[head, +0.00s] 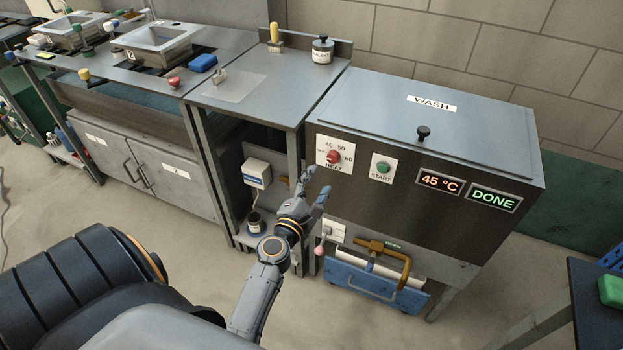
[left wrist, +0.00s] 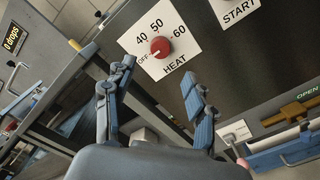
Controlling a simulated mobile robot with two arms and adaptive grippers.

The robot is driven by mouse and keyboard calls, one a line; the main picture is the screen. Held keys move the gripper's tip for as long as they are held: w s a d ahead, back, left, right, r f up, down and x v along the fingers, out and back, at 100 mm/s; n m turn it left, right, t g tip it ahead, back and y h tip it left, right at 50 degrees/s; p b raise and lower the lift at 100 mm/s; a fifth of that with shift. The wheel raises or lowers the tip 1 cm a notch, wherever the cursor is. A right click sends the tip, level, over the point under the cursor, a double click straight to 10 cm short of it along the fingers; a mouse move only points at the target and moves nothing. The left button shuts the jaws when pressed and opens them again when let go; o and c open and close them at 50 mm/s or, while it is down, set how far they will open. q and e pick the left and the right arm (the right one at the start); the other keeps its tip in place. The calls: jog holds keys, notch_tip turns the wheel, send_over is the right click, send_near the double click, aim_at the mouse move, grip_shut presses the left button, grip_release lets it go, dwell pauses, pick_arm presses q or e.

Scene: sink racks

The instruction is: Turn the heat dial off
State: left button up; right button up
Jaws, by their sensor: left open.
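The red heat dial (head: 333,157) sits on a white HEAT plate on the front of the wash machine. It also shows in the left wrist view (left wrist: 160,47), with OFF, 40, 50 and 60 printed around it. A pale mark on the knob appears to lie on the OFF side. My left gripper (head: 316,182) is open and empty, just below and in front of the dial. In the left wrist view its two fingers (left wrist: 159,72) stand apart, with the dial beyond and between their tips. The dial appears clear of the fingers. My right gripper is not in view.
Right of the dial are the green START button (head: 383,168), the 45 °C display (head: 440,182) and the DONE display (head: 494,199). Below are a brass OPEN handle (head: 400,268) and a blue tray (head: 345,280). A metal side table (head: 290,95) adjoins the machine on the left.

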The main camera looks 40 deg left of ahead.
pick_arm(q)
jog(key=v, duration=0.3)
jog(key=shift+s+d, duration=0.1)
jog(key=shift+s, duration=0.25)
jog(key=s+d+f+m+g+h+p, duration=0.1)
jog(key=s+d+f+m+g+h, duration=0.25)
jog(key=f, duration=0.55)
jog(key=s+d+f+m+g, duration=0.1)
jog(key=s+d+f+m, duration=0.1)
jog(key=d+f+m, duration=0.55)
jog(key=s+d+f+m+g+h+p, duration=0.1)
jog(key=s+f+m+g+h, duration=0.15)
jog(key=f, duration=0.85)
jog(key=s+d+f+m+g, duration=0.3)
jog(key=s+f+m, duration=0.3)
jog(key=s+f, duration=0.3)
jog(key=s+a+f+m+g, duration=0.1)
jog(key=s+f+m+g, duration=0.1)
jog(key=s, duration=0.5)
jog(key=s+a+f+m+g+y+p, duration=0.1)
jog(key=s+f+m+g, duration=0.1)
jog(key=s+m, duration=0.3)
jog(key=s+a+f+m+g+p, duration=0.1)
jog(key=s+f+m+g, duration=0.1)
jog(key=s, duration=0.9)
notch_tip(320, 180, down, 3)
jog(key=shift+s+a+r+m+y, duration=0.15)
jog(key=shift+s+a+m+y, duration=0.2)
jog(key=shift+m, duration=0.4)
jog(key=shift+w, duration=0.1)
